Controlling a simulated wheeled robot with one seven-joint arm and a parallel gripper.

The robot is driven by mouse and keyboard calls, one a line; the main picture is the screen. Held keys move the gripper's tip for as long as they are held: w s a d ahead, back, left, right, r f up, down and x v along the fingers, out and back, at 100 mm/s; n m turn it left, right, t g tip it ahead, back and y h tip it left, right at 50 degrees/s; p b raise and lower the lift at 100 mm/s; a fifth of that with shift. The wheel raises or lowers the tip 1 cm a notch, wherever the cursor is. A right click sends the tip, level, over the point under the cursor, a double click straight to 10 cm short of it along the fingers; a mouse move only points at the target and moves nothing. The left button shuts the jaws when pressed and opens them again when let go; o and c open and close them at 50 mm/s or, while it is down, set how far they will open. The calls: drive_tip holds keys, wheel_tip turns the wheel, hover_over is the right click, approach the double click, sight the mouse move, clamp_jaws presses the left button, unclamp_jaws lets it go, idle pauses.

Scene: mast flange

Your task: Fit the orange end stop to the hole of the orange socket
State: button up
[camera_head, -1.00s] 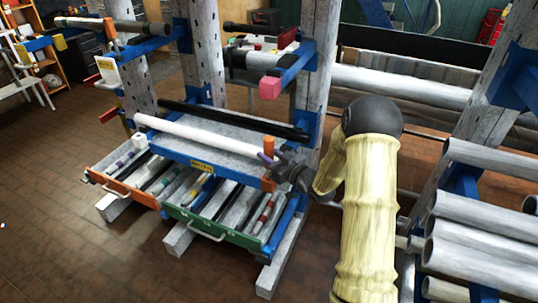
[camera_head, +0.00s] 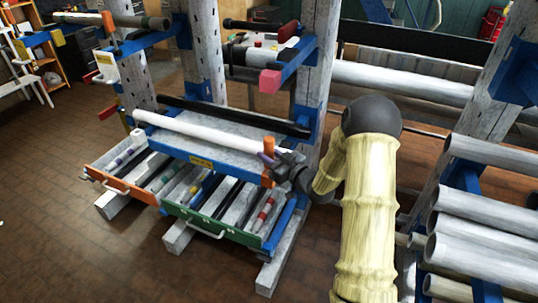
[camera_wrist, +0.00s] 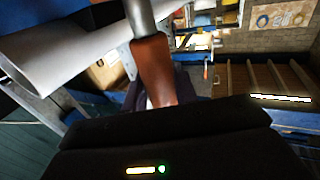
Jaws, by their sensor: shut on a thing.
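The orange end stop (camera_head: 268,144) stands upright at the right end of the white pipe, held between the purple fingers of my gripper (camera_head: 269,160). In the wrist view the orange end stop (camera_wrist: 155,70) is between the dark fingers, and a grey metal pin runs from it out of the top of the picture. The orange socket (camera_head: 267,179) is at the front end of the right blue arm, just below my fingers in the head view. Its hole is hidden, and I cannot tell whether the pin is in it.
The white pipe (camera_head: 205,134) lies close beside the end stop; it also shows in the wrist view (camera_wrist: 60,55). Below are an orange-fronted drawer (camera_head: 118,186) and a green-fronted drawer (camera_head: 210,224). Grey pipes (camera_head: 480,220) are stacked at right.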

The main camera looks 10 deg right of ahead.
drive_tip(key=shift+f+b, duration=1.2)
drive_tip(key=shift+f, duration=0.35)
drive_tip(key=o, duration=1.1)
drive_tip(key=shift+r, duration=0.1)
drive_tip(key=v, duration=1.2)
drive_tip(key=shift+b, duration=0.4)
drive_tip(key=shift+w, duration=0.1)
